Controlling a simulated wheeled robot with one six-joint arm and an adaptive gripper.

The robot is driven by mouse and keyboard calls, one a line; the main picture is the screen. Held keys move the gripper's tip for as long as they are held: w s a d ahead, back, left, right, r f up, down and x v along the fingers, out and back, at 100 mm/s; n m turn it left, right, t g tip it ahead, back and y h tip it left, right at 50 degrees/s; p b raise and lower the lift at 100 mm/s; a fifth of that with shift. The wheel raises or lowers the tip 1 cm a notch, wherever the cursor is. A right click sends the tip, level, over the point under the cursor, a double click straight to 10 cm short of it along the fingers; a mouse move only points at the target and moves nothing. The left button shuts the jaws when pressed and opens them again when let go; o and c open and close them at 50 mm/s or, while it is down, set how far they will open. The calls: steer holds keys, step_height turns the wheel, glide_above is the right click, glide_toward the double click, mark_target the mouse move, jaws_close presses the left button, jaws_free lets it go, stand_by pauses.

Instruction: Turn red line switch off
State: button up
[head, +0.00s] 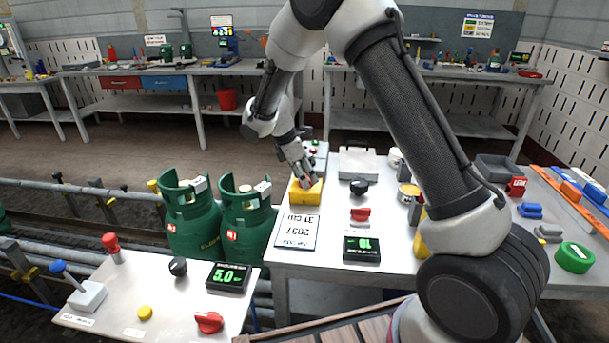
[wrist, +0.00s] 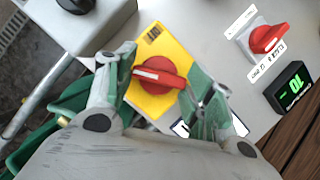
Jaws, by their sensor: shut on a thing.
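A red rotary knob (wrist: 158,76) sits on a yellow box (wrist: 178,48); the yellow box (head: 311,197) also shows on the middle table in the head view. My gripper (wrist: 158,92) is shut on this red knob, with one finger on each side of it. In the head view my gripper (head: 305,182) comes down on top of the yellow box and mostly hides the knob. A second red switch (head: 360,214) on a grey base stands to the right, apart from my gripper; it also shows in the wrist view (wrist: 268,38). Its label is too small to read.
A black knob (head: 359,187) stands right of the yellow box. Green gas cylinders (head: 246,222) stand left. A lower panel (head: 170,285) holds another red knob (head: 209,321).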

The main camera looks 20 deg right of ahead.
steer(key=m+g, duration=0.1)
steer(key=m, duration=0.1)
steer(key=m+g, duration=0.1)
steer(key=m, duration=0.4)
steer(key=shift+w+g+y, duration=0.25)
steer(key=shift+g+y, duration=0.05)
steer(key=shift+g, duration=0.1)
steer(key=m+g, duration=0.1)
steer(key=m, duration=0.3)
steer(key=shift+d+y, duration=0.1)
steer(key=shift+y, duration=0.3)
steer(key=shift+w+m+g+y, duration=0.1)
steer(key=shift+m+g+y, duration=0.4)
steer(key=shift+m, duration=1.4)
steer(key=o, duration=1)
steer(key=v, duration=1.2)
steer(key=shift+d, duration=0.2)
